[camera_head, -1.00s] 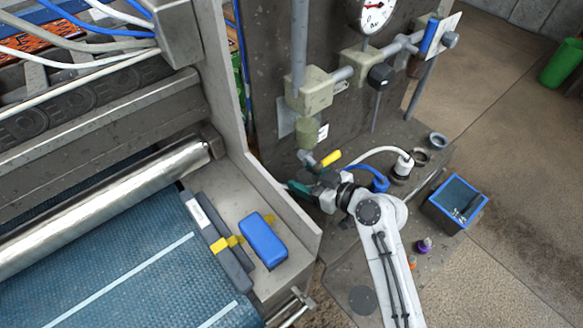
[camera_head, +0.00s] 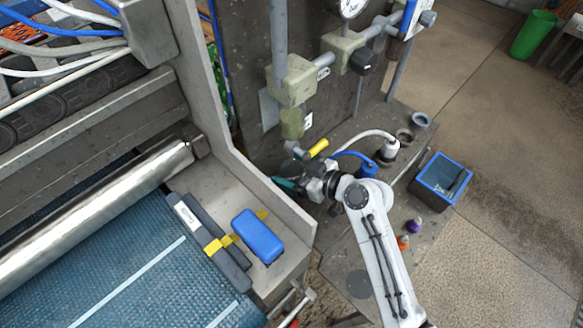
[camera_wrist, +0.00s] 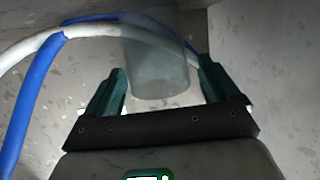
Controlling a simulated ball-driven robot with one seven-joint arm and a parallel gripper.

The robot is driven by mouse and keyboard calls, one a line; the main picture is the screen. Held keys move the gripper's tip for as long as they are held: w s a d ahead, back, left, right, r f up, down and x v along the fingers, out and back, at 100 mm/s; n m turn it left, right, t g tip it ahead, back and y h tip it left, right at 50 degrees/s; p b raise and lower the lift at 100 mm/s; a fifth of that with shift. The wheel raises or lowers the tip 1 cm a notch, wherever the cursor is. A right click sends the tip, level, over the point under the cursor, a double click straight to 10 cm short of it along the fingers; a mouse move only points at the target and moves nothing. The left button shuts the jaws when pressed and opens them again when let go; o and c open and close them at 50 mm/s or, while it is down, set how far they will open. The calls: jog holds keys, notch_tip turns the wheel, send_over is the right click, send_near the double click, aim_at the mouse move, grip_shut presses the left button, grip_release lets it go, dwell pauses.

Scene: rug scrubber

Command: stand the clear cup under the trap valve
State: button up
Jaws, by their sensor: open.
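In the wrist view, a translucent grey cylinder (camera_wrist: 155,65), apparently the clear cup, stands between the two green fingers of my gripper (camera_wrist: 161,70). The fingers are spread, with gaps visible beside it. In the head view, my gripper (camera_head: 287,184) is low beside the machine's side wall, and I cannot make out the cup there. A valve with a yellow handle (camera_head: 318,148), apparently the trap valve, is just above and right of my gripper. A cloudy trap bowl (camera_head: 292,123) hangs above it.
A blue hose (camera_wrist: 30,100) and a white hose (camera_wrist: 75,32) cross behind the cylinder in the wrist view. A blue-rimmed bin (camera_head: 441,181), a purple-topped bottle (camera_head: 412,225) and an orange item (camera_head: 403,242) are right of my arm. A blue block (camera_head: 258,236) lies on the machine ledge.

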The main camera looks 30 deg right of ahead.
jog(key=shift+r, duration=0.2)
jog(key=b+v, duration=0.1)
jog(key=v, duration=1.1)
jog(key=shift+c, duration=0.4)
dwell(0.4)
